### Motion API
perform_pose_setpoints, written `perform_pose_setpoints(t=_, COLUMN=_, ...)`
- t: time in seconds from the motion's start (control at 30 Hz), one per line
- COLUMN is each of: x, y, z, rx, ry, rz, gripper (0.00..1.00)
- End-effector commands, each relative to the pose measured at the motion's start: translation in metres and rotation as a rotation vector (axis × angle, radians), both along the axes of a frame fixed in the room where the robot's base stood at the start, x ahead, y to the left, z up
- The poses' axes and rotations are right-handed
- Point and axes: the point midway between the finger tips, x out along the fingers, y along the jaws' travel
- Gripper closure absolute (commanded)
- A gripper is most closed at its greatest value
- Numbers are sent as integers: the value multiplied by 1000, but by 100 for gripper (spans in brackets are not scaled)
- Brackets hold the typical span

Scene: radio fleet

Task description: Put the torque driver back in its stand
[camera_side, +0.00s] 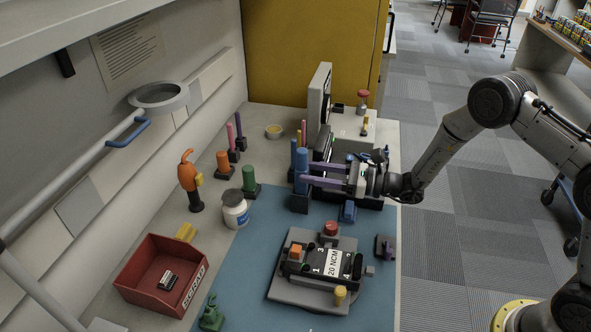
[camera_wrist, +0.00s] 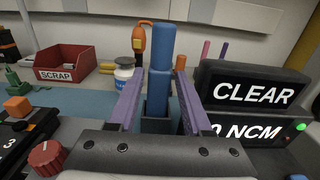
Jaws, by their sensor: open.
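A blue driver (camera_side: 301,162) stands upright in a dark blue square stand (camera_side: 299,203) at the back of the blue mat. In the wrist view the driver (camera_wrist: 160,85) rises straight out of the stand (camera_wrist: 156,125), its lower end hidden inside. My gripper (camera_side: 304,174) has two long purple fingers reaching level to the left. In the wrist view the fingers (camera_wrist: 159,90) lie on either side of the driver, with a gap showing on each side. The gripper is open.
A tester box marked CLEAR (camera_wrist: 255,92) is close right of the fingers. A red scrap bin (camera_side: 140,262), a white bottle (camera_side: 235,210), an orange tool (camera_side: 189,180) and a green stand (camera_side: 249,182) lie to the left.

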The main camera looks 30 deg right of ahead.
Motion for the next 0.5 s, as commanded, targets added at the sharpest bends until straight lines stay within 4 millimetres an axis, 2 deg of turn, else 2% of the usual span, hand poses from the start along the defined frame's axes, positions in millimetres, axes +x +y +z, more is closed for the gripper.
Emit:
perform_pose_setpoints(t=0.03, x=-8, y=-9, z=0, rx=1, ry=1, rz=-5, gripper=50)
perform_pose_setpoints(t=0.2, x=-29, y=-30, z=1, rx=0, ry=0, rz=-3, gripper=50)
perform_pose_setpoints(t=0.5, x=-46, y=-45, z=1, rx=1, ry=-1, rz=0, gripper=50)
